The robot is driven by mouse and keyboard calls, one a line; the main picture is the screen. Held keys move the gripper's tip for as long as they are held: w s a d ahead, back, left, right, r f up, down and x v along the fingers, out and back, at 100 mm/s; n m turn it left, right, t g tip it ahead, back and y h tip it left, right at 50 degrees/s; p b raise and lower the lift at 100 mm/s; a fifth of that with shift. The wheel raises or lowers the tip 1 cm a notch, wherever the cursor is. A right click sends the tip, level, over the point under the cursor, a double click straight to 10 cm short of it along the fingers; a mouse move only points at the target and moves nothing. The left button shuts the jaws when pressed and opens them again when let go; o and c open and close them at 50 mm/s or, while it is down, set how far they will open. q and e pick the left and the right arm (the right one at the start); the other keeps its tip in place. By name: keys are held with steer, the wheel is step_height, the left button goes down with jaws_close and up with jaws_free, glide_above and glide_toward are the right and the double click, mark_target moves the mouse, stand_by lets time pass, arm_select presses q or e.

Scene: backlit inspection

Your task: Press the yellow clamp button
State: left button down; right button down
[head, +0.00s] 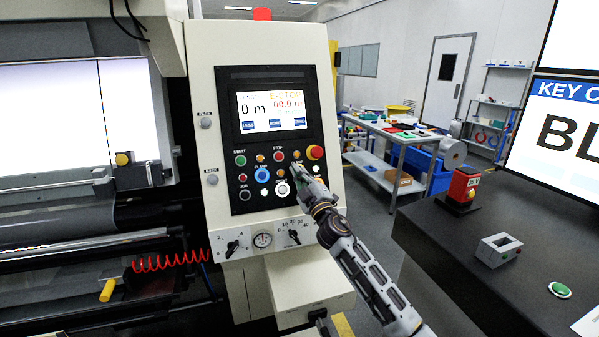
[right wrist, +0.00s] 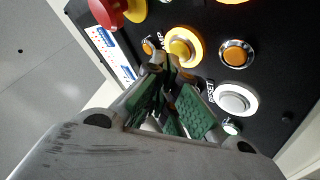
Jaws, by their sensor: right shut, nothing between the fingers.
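The yellow clamp button (right wrist: 182,47), with a bright ring, sits on the black control panel (head: 226,97) of the machine. In the right wrist view it is just beyond my right fingertips, which overlap its lower left edge. My right gripper (head: 298,172) is shut and empty, pointing at the panel; its fingers with green pads also show in the right wrist view (right wrist: 160,72). In the head view the gripper mostly hides the button. I cannot tell whether the tips touch it. My left gripper is not in view.
Close by are a red emergency stop (head: 315,152), an orange button (right wrist: 235,53), a white reset button (right wrist: 236,98) and a blue button (head: 262,175). A lit screen (head: 272,112) is above. A dark counter (head: 440,235) stands to the right.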

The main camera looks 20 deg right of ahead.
steer(key=s+r+p, duration=0.2)
steer(key=s+p, duration=0.1)
steer(key=s, duration=0.2)
steer(key=shift+s+r, duration=0.15)
steer(key=shift+s, duration=0.15)
stand_by(0.5)
steer(key=shift+d, duration=0.1)
stand_by(0.4)
